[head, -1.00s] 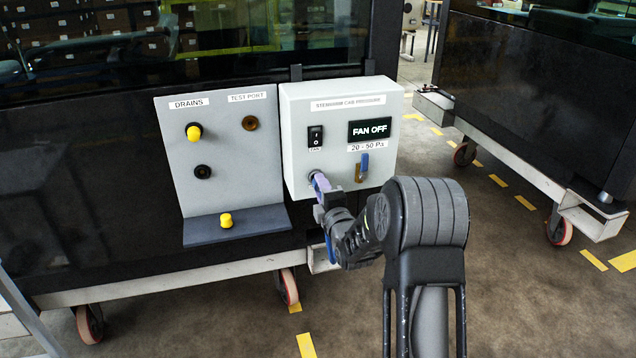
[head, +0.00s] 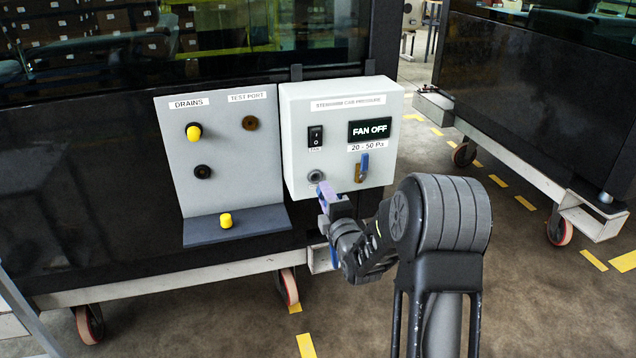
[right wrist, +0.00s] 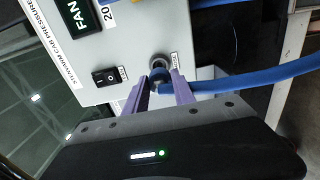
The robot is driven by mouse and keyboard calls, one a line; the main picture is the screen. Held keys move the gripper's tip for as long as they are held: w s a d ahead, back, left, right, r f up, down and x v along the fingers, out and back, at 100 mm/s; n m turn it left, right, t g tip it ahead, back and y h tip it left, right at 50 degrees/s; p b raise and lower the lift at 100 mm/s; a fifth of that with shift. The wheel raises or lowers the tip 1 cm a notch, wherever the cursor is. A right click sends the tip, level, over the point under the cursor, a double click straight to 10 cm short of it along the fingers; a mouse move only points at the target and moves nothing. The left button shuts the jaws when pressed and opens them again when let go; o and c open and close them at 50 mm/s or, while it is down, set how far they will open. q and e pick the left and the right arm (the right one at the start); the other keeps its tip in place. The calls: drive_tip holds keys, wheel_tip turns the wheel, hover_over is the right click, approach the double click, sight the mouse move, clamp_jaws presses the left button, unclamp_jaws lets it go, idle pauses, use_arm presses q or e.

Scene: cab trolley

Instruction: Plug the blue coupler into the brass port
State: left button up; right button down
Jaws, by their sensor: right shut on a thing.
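The brass port (head: 250,123) is a dark brass ring under the TEST PORT label on the upright grey panel (head: 225,165). My right gripper (head: 326,190) has purple fingertips and is just below and right of the grey socket (head: 316,176) on the white box. In the right wrist view, my right gripper (right wrist: 160,88) is shut on the blue coupler (right wrist: 158,76), which faces the grey socket (right wrist: 160,62). The coupler is mostly hidden by the fingers in the head view. A blue hose (right wrist: 255,80) runs right from it. My left gripper is not in view.
The white box (head: 300,100) carries a black switch (head: 315,136), a FAN OFF display (head: 370,129) and a blue-handled brass valve (head: 363,165). The grey panel has a yellow-capped drain (head: 194,132), a dark drain (head: 203,171) and a shelf (head: 255,222) with a yellow cap (head: 226,220).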

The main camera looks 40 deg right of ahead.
drive_tip(key=shift+s+a, duration=0.1)
drive_tip(key=shift+s, duration=0.15)
drive_tip(key=a+f+n+y, duration=0.2)
drive_tip(key=a+f+y, duration=0.1)
drive_tip(key=a, duration=1.1)
drive_tip(key=a+f+n+t+y, duration=0.1)
drive_tip(key=a+f+y, duration=0.1)
drive_tip(key=a, duration=1.2)
drive_tip(key=shift+f+n+y, duration=0.4)
drive_tip(key=shift+f, duration=0.05)
